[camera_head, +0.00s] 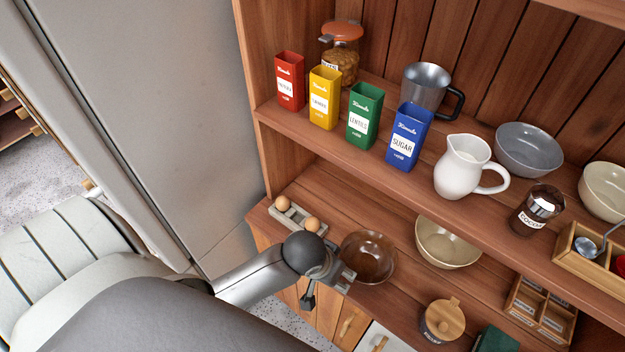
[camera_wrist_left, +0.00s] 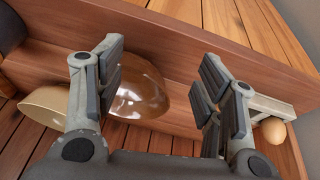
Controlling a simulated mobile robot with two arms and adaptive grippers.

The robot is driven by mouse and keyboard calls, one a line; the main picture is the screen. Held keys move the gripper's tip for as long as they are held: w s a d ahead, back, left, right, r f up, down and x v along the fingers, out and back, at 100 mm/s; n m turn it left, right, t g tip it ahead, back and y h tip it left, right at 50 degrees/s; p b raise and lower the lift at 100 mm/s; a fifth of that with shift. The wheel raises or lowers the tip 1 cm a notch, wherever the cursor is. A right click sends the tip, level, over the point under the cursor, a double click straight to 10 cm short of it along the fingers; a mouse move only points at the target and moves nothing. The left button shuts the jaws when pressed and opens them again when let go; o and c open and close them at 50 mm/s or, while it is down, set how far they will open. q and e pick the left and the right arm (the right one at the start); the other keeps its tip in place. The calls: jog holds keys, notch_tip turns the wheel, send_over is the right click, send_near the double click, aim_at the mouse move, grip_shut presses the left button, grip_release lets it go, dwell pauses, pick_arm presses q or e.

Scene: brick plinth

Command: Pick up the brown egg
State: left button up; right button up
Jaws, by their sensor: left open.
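Two light brown eggs sit apart in a pale egg holder (camera_head: 296,214) on the lower shelf's left end: one egg (camera_head: 283,202) at its far end, another egg (camera_head: 312,224) nearer my arm. I cannot tell which one is meant. My left gripper (camera_head: 332,282) is in front of the shelf, below and right of the holder, near the brown glass bowl (camera_head: 368,258). In the left wrist view my left gripper (camera_wrist_left: 160,85) is open and empty, its fingers wide apart. One egg (camera_wrist_left: 270,131) and the holder (camera_wrist_left: 268,107) show there beyond the right finger. My right gripper is not in view.
A cream bowl (camera_head: 448,243) stands right of the glass bowl. The upper shelf holds red, yellow, green and blue tins (camera_head: 408,137), a white jug (camera_head: 466,168) and a grey bowl (camera_head: 528,150), overhanging the lower shelf. A grey cabinet side (camera_head: 160,110) stands at left.

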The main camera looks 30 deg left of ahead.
pick_arm(q)
jog(key=w+a+r+n+y, duration=0.1)
jog(key=w+a+r+n, duration=0.15)
jog(key=w+r, duration=0.2)
jog(key=n+y+p, duration=0.1)
jog(key=n+y, duration=0.2)
jog(key=n, duration=0.3)
send_near(313, 222)
jog(key=w, duration=0.1)
jog(key=shift+m, duration=0.25)
jog(key=x, duration=0.4)
jog(key=shift+a+f+p, duration=0.3)
jog(key=shift+f, duration=0.05)
jog(key=shift+s+p+x, duration=0.15)
jog(key=shift+p+x, duration=0.15)
jog(key=shift+x, duration=0.8)
jog(key=shift+s+p+x, duration=0.1)
jog(key=shift+p+x, duration=0.15)
jog(key=shift+x, duration=0.9)
jog(key=shift+w+f, duration=0.15)
jog(key=shift+f, duration=0.55)
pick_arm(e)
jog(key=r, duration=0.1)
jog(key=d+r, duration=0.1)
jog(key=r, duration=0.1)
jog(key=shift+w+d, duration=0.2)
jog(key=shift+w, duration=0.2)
pick_arm(q)
jog(key=shift+c, duration=0.3)
jog(key=c, duration=0.7)
